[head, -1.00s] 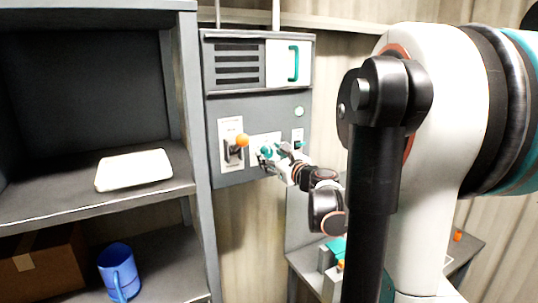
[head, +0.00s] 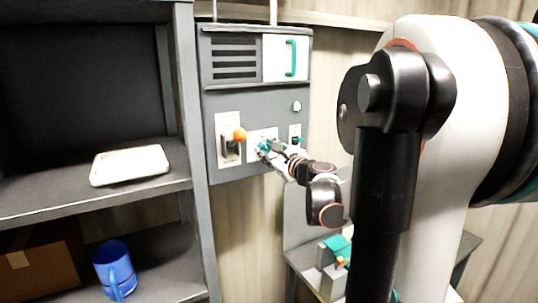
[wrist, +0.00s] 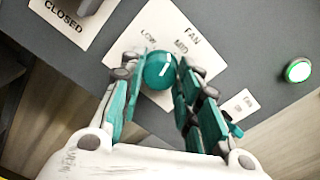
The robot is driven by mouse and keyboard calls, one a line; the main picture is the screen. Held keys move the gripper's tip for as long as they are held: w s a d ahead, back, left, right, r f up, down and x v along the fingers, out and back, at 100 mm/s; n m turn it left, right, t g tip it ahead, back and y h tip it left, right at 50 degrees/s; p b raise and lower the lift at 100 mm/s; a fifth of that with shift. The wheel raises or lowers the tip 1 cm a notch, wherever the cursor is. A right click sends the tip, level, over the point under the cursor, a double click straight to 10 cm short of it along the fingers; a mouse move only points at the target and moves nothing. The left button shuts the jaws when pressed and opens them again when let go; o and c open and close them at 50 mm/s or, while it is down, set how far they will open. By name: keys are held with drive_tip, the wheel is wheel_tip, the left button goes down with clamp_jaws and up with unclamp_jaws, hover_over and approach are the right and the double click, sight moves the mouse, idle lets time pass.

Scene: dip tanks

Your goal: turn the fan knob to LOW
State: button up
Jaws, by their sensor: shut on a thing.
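The fan knob is a round teal knob (wrist: 159,70) on a white plate (wrist: 180,30) marked FAN, with LOW and MID readable in the wrist view. My gripper (wrist: 160,78) has its two teal fingers on either side of the knob, shut on it. The fingers hide part of the plate, and I cannot read which mark the knob points to. In the head view my gripper (head: 268,150) is at the plate on the grey panel (head: 260,105).
An orange-tipped lever (head: 239,135) on a white plate is just left of the knob. A small teal switch (head: 296,140) and a round green light (wrist: 298,70) are to the right. A shelf (head: 90,205) holds a white tray (head: 130,165) and, lower down, a blue mug (head: 115,270).

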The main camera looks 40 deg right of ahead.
drive_tip(key=n+b, duration=0.1)
drive_tip(key=n, duration=0.3)
drive_tip(key=shift+f+n+b, duration=0.1)
drive_tip(key=shift+n+b, duration=0.2)
drive_tip(key=shift+b, duration=0.1)
drive_tip(key=n+b, duration=0.1)
drive_tip(key=n, duration=0.3)
idle(0.4)
drive_tip(key=o, duration=1.1)
